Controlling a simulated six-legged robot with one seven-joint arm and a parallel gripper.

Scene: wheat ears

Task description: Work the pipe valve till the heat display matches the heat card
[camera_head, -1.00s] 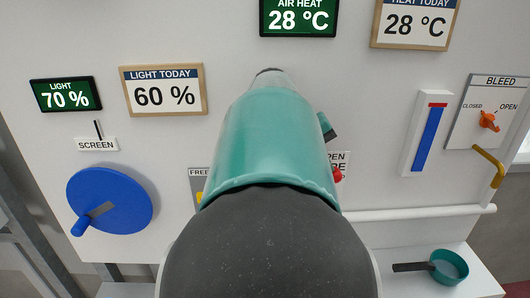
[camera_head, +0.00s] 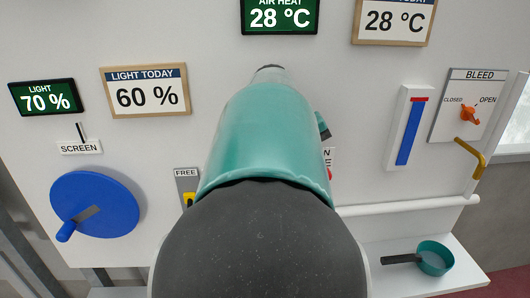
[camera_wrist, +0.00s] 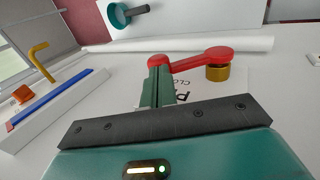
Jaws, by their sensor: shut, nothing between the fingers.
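The heat display (camera_head: 280,15), headed AIR HEAT, reads 28 °C on green at the top of the head view. The heat card (camera_head: 394,20), wood-framed beside it, also reads 28 °C. In the wrist view the pipe valve has a red lever (camera_wrist: 205,55) on a brass hub (camera_wrist: 217,72), with a partly hidden label below it. My gripper (camera_wrist: 158,82) is shut and empty, its fingertips right at the lever's free end; I cannot tell if they touch. In the head view my arm hides the gripper and most of the valve.
The light display (camera_head: 46,97) reads 70 %, its card (camera_head: 145,91) 60 %. A blue wheel (camera_head: 95,204) is at left. The orange bleed knob (camera_head: 469,115) and yellow spout (camera_head: 472,157) are at right, with a teal pan (camera_head: 435,258) on the shelf below.

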